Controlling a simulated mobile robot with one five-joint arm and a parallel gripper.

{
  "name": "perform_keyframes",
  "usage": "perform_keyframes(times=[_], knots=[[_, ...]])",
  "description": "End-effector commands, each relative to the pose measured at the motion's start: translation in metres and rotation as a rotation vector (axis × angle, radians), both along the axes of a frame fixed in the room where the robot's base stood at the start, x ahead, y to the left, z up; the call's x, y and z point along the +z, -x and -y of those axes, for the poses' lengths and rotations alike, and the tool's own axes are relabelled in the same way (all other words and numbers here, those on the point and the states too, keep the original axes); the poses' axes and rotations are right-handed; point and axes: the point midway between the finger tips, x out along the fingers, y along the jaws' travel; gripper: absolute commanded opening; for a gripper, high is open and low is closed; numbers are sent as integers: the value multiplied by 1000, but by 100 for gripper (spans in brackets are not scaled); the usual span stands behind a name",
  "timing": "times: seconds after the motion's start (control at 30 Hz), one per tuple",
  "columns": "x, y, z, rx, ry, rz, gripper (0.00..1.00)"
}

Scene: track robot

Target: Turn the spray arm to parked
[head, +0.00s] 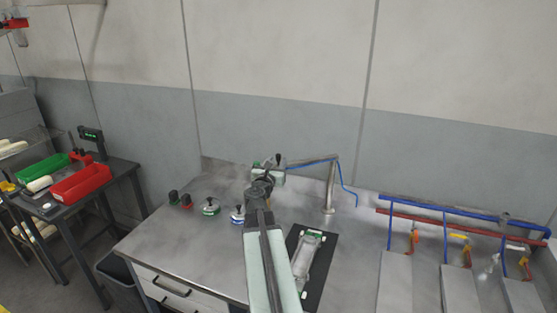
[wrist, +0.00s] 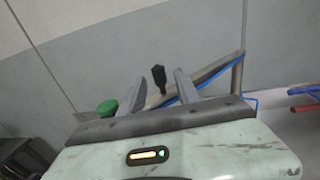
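The spray arm (head: 312,162) is a grey bar with a blue hose, reaching left from an upright post (head: 331,190) at the back of the bench. It also shows in the wrist view (wrist: 215,72), with its post at the right. A black upright handle (head: 278,158) stands at its free left end. My gripper (head: 268,172) is at that end. In the wrist view my gripper (wrist: 160,82) has its two fingers apart, with the black handle (wrist: 158,74) appearing between them. I cannot tell whether either finger touches it.
A steel bench (head: 180,240) carries several small round pots (head: 210,207) left of my arm. A clear bottle on a black mat (head: 318,275) lies to the right. Red and blue pipes (head: 450,212) run along the right. A side table with red (head: 80,183) and green bins stands left.

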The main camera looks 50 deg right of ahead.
Motion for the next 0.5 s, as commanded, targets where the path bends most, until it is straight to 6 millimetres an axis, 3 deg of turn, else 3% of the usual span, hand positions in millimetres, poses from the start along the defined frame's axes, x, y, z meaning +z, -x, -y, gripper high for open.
perform_keyframes(times=[0.03,0.13,0.4,0.5], knots=[[0,-6,13,-2,0,0,39],[0,-10,25,-2,0,0,39],[0,-11,27,0,0,0,39],[0,-11,27,0,0,0,11]])
